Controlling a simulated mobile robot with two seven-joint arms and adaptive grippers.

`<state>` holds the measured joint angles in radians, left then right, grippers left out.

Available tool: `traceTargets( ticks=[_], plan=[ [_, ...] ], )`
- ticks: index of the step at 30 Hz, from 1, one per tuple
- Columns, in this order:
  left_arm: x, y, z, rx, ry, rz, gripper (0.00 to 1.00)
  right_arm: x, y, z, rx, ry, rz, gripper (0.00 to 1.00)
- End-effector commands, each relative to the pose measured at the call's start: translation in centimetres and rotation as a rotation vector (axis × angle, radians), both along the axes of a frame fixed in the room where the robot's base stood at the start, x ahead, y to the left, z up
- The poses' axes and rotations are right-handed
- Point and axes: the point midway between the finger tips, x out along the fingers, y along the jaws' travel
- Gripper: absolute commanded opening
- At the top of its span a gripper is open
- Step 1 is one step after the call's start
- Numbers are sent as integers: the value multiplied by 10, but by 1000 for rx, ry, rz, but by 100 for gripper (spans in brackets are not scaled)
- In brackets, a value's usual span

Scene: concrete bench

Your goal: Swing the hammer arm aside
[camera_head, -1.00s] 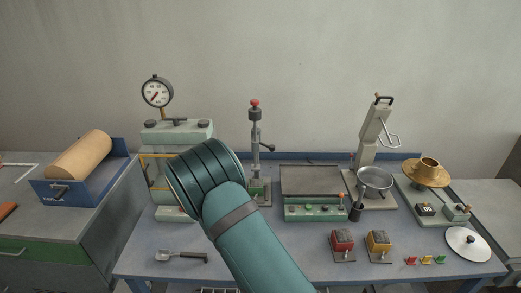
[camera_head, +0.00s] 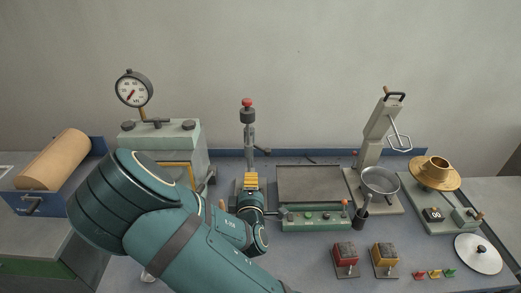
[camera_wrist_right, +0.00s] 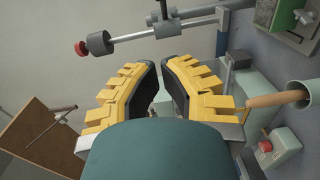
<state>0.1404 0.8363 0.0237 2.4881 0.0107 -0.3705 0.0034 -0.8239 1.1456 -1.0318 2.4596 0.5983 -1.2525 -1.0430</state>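I take the hammer arm (camera_head: 249,119) to be the upright rod with a red knob and a dark weight, on a stand at the back middle of the blue bench. It also shows lying across the right wrist view (camera_wrist_right: 150,33), beyond the fingertips and joined to a post. My right gripper (camera_head: 250,180) is low in front of this stand and hides its base. Its yellow fingers (camera_wrist_right: 159,62) are nearly together at the tips, with only a thin gap and nothing seen held. I see no contact with the hammer arm. My left gripper is out of view.
A press with a dial gauge (camera_head: 133,88) stands left of the stand, partly behind my arm. A flat-topped green unit (camera_head: 316,218) and a metal bowl (camera_head: 380,181) stand right.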

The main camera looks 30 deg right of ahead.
Motion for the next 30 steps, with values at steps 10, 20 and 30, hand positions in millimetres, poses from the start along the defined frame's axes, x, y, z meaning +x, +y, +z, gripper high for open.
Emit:
traceTargets(
  ticks=[10, 20, 30],
  plan=[
    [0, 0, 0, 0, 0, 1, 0, 0, 0, 0, 0, 0, 0, 0],
    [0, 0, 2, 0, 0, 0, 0, 27, -18, -1, 1, -2, -2, 0],
    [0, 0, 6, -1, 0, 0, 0, 84, -53, -3, 0, -1, -2, 0]
  ],
)
